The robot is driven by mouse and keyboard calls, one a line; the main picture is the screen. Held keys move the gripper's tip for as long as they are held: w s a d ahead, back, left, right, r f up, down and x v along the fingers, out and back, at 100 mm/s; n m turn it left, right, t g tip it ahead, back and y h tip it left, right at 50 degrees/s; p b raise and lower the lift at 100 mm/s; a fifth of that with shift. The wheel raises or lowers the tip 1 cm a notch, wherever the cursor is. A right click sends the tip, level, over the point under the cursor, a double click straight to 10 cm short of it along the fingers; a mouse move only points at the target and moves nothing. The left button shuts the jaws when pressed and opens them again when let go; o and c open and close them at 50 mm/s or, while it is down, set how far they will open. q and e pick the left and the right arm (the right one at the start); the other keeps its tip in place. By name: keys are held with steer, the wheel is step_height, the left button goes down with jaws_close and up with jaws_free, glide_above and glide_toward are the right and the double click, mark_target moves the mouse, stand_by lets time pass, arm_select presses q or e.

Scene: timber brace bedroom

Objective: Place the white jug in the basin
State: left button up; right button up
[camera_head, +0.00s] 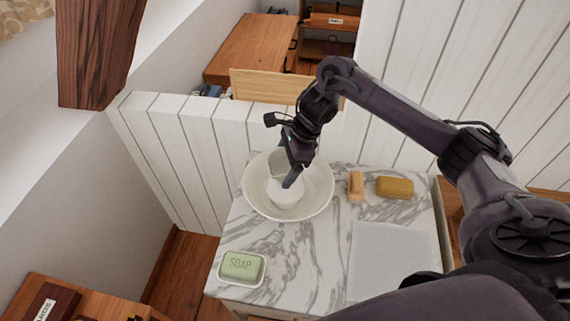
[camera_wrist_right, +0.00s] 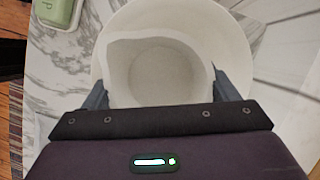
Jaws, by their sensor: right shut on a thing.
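The white jug (camera_head: 285,190) is at the white basin (camera_head: 322,198), within its rim as seen from above. My right gripper (camera_head: 290,172) comes down over the basin and is shut on the jug. In the right wrist view the jug's open mouth (camera_wrist_right: 155,75) shows between the fingers (camera_wrist_right: 158,95), with the basin (camera_wrist_right: 230,40) around and behind it. The jug looks roughly upright. I cannot tell whether its base touches the basin's bottom, as the basin floor below it is hidden. My left gripper is not in view.
The basin stands on a marble top (camera_head: 300,245). A green soap in a white dish (camera_head: 241,267) is at front left. An orange bar (camera_head: 356,186) and a yellow-brown bar (camera_head: 395,187) lie right of the basin. A grey cloth (camera_head: 390,255) lies at front right. A white plank wall (camera_head: 215,140) stands behind.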

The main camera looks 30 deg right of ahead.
steer(key=o, duration=1.9)
steer(key=p+v, duration=0.1)
steer(key=v, duration=1.1)
steer(key=shift+s+a, duration=0.1)
